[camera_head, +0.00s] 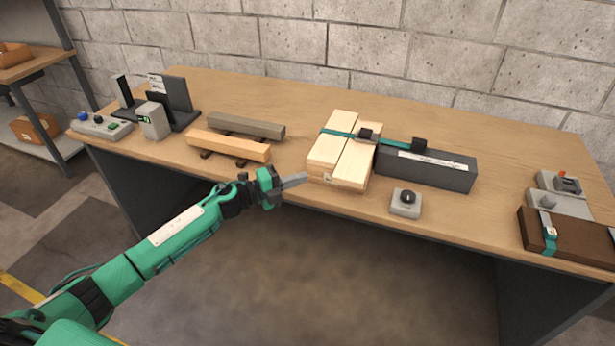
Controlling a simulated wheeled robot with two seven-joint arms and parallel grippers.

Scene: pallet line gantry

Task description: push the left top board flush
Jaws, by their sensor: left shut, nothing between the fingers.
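A small pale wooden pallet (340,180) stands near the front edge of the workbench, left of a long dark grey block. Its top shows a left top board (326,151) and a right top board (357,163) side by side, with a dark seam between them. A teal strap (338,132) crosses the boards towards their far end. My left gripper (303,178) is shut and empty. Its tips are at the pallet's left front corner; I cannot tell whether they touch. My right gripper is out of view.
The dark grey block (430,171) and a grey knob box (405,203) stand right of the pallet. Two loose beams, one orange-brown (228,146) and one grey-brown (246,126), lie to the left. A brown strapped box (565,238) is at far right.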

